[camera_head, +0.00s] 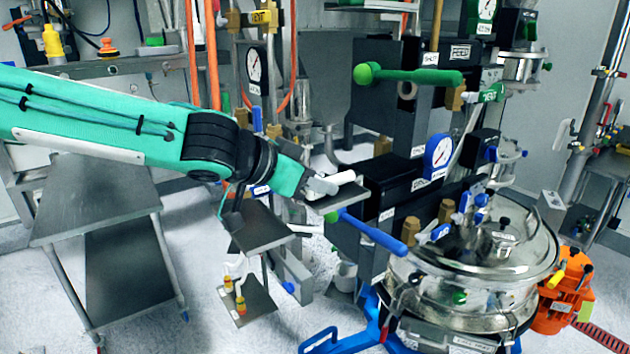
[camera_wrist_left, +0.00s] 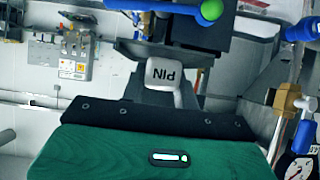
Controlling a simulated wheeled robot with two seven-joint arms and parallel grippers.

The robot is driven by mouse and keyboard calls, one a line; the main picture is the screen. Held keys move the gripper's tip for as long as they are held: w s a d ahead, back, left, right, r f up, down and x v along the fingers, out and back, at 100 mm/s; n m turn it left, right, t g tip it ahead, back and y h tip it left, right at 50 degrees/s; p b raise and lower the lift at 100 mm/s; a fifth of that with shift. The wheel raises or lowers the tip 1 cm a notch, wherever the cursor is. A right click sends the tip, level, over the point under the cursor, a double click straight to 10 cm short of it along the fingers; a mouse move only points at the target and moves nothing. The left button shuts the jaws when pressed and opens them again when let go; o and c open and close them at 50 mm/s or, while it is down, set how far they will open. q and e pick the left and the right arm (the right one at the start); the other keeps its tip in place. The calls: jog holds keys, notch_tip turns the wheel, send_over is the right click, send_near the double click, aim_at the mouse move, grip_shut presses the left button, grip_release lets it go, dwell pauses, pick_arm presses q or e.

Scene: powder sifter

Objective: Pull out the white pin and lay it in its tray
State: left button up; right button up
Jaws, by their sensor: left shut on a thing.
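My left gripper (camera_head: 326,185) is shut on the white pin (camera_head: 341,178), whose rounded white end sticks out to the right of the fingers in the head view. In the left wrist view a white block marked PIN (camera_wrist_left: 164,73) shows upside down just beyond the green gripper body (camera_wrist_left: 150,150). A small grey plate (camera_head: 346,203) lies just under the pin in the head view; I cannot tell whether they touch or whether it is the pin's tray. My right gripper is not in view.
A blue-handled lever (camera_head: 372,232) and a black block (camera_head: 395,180) are close on the right. A green-handled lever (camera_head: 410,76) is above. A steel sifter vessel (camera_head: 475,270) stands at lower right. A steel table (camera_head: 95,195) stands under my left arm.

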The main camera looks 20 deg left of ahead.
pick_arm(q)
jog(key=shift+f+b, duration=0.35)
dwell(0.4)
jog(key=o, duration=1.1)
jog(key=shift+r, duration=0.1)
jog(key=shift+s+a+r+p, duration=0.35)
jog(key=shift+s+r, duration=0.05)
jog(key=shift+s, duration=0.05)
jog(key=p+v, duration=0.6)
jog(key=v, duration=0.6)
jog(key=shift+s+a, duration=0.15)
jog(key=shift+s, duration=0.1)
jog(key=shift+f, duration=0.15)
